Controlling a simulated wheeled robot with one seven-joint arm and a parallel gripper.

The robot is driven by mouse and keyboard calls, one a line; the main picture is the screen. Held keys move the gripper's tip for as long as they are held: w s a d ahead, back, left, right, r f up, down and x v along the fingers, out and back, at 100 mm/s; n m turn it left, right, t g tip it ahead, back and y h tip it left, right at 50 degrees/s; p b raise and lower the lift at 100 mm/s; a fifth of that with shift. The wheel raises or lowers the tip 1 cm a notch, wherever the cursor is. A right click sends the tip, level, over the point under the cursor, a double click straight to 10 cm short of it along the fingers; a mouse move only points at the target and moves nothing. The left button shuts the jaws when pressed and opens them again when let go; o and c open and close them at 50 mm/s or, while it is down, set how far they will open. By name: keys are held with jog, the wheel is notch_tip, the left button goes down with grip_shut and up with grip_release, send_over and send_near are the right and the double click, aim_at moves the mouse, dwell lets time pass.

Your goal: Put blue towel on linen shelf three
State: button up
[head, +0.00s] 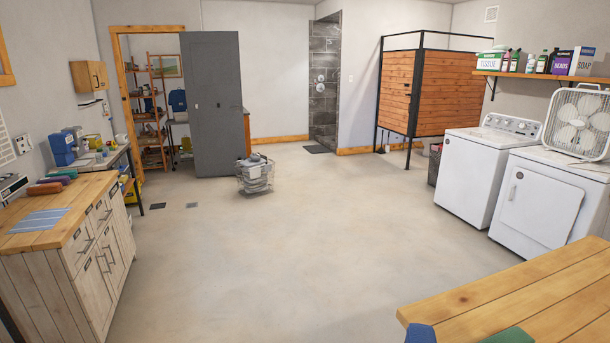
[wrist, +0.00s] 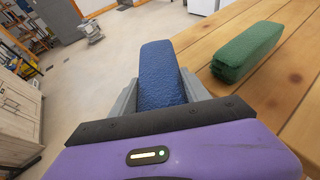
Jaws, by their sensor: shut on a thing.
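A rolled blue towel (wrist: 163,75) is between the fingers of my gripper (wrist: 165,92) in the wrist view, and the gripper is shut on it. The towel's far end sticks out past the fingertips. In the head view only a small part of a blue towel (head: 420,333) shows at the bottom edge, beside the wooden table. A shelf unit with several shelves (head: 150,110) stands through the doorway at the back left. I cannot tell which of its shelves, if any, is linen shelf three.
A green towel (wrist: 247,52) lies on the wooden table (head: 540,300) at right. A wire basket (head: 256,176) stands on the floor near the grey door (head: 212,105). A wooden cabinet (head: 75,230) is at left, a washer (head: 485,170) and dryer (head: 540,200) at right. The middle floor is clear.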

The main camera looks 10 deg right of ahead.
jog(key=s+a+f+n+y, duration=0.2)
jog(key=s+a+f+y, duration=0.1)
jog(key=a+f, duration=0.3)
jog(key=s+a+f+n+t+y, duration=0.1)
jog(key=s+a+f+n+y, duration=0.2)
jog(key=a+f, duration=0.3)
jog(key=s+a, duration=0.1)
jog(key=a, duration=0.3)
jog(key=shift+t, duration=0.3)
